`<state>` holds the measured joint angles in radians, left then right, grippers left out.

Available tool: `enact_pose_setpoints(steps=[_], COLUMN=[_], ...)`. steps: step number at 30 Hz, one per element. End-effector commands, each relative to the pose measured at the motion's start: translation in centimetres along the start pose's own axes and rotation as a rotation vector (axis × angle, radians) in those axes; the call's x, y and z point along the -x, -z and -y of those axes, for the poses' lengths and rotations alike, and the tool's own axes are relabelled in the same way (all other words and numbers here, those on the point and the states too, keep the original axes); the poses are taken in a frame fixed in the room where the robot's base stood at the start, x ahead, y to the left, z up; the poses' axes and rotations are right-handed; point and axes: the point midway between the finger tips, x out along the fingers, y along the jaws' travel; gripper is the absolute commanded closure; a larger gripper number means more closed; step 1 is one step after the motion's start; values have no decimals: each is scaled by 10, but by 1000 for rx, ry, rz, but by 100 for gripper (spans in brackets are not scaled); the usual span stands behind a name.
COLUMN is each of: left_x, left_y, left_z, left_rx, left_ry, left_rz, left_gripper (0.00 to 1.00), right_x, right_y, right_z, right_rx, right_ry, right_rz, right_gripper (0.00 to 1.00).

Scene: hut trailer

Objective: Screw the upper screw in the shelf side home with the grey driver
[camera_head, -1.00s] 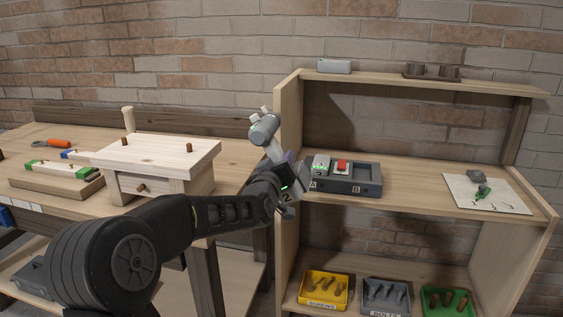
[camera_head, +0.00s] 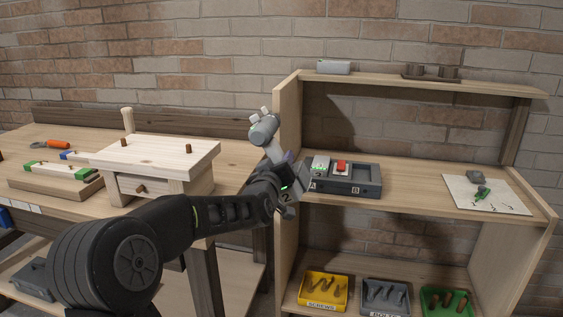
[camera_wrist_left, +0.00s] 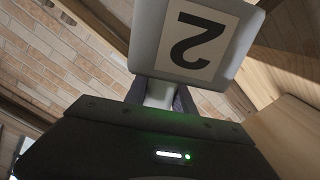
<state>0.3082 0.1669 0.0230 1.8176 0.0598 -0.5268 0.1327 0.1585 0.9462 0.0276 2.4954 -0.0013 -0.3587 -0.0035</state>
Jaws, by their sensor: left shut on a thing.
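The grey driver (camera_head: 264,130) is upright but tilted, beside the left side panel of the shelf (camera_head: 287,130). My left gripper (camera_head: 279,166) is shut on the driver's handle, below its rounded head. In the left wrist view, the driver's foot (camera_wrist_left: 195,38) with a "2" label fills the top, and my left gripper (camera_wrist_left: 160,97) closes around the handle behind it. The driver's head is close to the panel's outer face; whether its tip touches anything cannot be told. The upper screw is not visible. My right gripper is not in view.
A workbench (camera_head: 235,160) with a small wooden stool-like piece (camera_head: 160,150) stands left. The shelf holds a dark charger tray (camera_head: 365,188) and a white sheet (camera_head: 510,195). Yellow (camera_head: 323,292), grey (camera_head: 385,294) and green (camera_head: 447,301) bins sit below. Space left of the driver is open.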

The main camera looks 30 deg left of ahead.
Motion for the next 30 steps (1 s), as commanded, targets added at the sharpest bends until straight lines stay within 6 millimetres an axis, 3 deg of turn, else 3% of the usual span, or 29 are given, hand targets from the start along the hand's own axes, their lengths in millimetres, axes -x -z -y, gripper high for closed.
enact_pose_setpoints(steps=[30], left_x=[-6], left_y=[4], left_z=[-2], left_rx=[0], left_ry=[-3], left_rz=[-9], left_gripper=[100], right_x=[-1], right_y=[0], right_z=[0], right_rx=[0], right_ry=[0], right_rz=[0], right_gripper=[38])
